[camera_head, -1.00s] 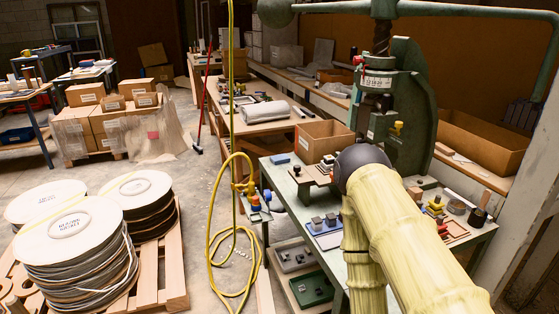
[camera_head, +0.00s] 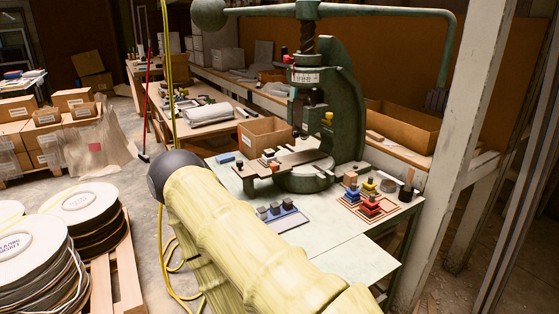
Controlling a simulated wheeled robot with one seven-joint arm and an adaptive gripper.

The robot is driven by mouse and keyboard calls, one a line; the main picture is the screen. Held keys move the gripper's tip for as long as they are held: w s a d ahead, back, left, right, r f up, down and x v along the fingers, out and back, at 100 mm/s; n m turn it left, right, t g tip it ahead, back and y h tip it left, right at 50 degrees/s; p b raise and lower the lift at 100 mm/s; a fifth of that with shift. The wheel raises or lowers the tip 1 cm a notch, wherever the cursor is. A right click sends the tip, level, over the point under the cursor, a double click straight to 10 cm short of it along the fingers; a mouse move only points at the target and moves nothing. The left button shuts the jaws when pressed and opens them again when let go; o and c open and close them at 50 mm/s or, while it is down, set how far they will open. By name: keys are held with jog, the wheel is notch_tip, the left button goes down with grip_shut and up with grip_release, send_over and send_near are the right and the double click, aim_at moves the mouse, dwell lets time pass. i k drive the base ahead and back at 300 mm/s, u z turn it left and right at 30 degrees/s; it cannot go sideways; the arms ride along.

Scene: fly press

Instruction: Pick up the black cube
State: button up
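The green fly press (camera_head: 335,110) stands on a pale worktable (camera_head: 350,250). Several small blocks lie around its base. A small dark block (camera_head: 238,166) sits at the left end of the press's front plate, and another dark piece with a pale one (camera_head: 269,154) lies farther along it. Dark grey blocks (camera_head: 275,208) stand in a row on a blue-edged tray. I cannot tell for sure which is the black cube. My arm, in a pale yellow sleeve with a dark round joint, crosses the lower middle. My gripper is out of view.
Red and yellow stacked pieces (camera_head: 370,204) and a dark cylinder (camera_head: 405,193) occupy the table's right side. An open cardboard box (camera_head: 265,134) stands behind its left side. The table's front right is bare. A whitish post (camera_head: 455,130) rises at right; cable reels (camera_head: 40,255) stand at left.

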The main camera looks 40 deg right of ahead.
aim_at(269, 153)
jog(key=k, duration=0.6)
jog(key=z, duration=0.7)
jog(key=i, duration=0.5)
